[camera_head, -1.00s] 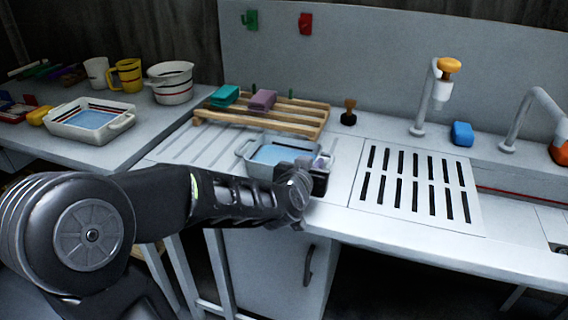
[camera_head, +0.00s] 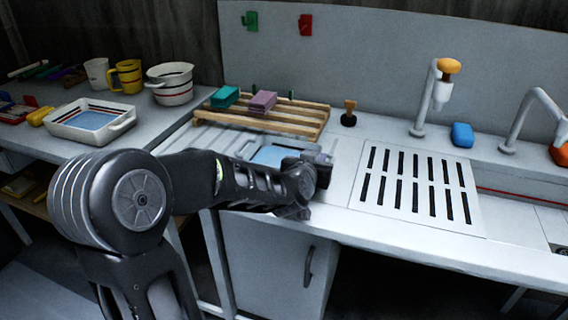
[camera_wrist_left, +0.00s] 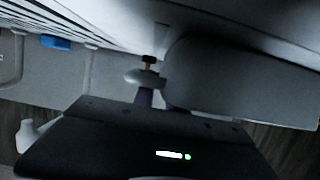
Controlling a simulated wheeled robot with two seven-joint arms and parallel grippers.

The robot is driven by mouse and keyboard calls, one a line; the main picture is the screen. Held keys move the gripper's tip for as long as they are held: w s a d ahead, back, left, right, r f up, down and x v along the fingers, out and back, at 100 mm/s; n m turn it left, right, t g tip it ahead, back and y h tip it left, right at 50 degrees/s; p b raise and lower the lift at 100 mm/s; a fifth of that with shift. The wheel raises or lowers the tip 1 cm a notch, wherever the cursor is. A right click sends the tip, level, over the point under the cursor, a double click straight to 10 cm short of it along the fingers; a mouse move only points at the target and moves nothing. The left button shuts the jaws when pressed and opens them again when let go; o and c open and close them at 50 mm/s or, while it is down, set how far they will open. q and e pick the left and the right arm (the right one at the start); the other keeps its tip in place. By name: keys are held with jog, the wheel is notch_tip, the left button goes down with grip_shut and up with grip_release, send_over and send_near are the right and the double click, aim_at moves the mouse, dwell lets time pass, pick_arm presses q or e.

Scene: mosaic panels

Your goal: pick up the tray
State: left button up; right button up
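A white tray (camera_head: 245,150) with a blue inside is on the ribbed drainer in the head view, in front of the wooden rack. My left gripper (camera_head: 318,160) is at the tray's right end, and the wrist hides that part of it. I cannot tell whether the fingers touch the tray or are shut on it. In the left wrist view, the dark gripper body fills the bottom, and a large grey shape beside the fingers is too dim to name. A second white tray (camera_head: 125,126) with dark and red stripes sits on the left counter. My right gripper is not seen.
A slatted wooden rack (camera_head: 290,124) holds a teal block (camera_head: 225,97) and a purple block (camera_head: 262,101). A small brown-topped brush (camera_head: 349,114) stands behind. A slotted panel (camera_head: 400,206) lies to the right, bare. A striped pot (camera_head: 172,92) and mugs stand at left.

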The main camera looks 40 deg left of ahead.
pick_arm(q)
jog(key=shift+c, duration=0.2)
grip_shut()
dwell(1.3)
jog(key=shift+r, duration=0.1)
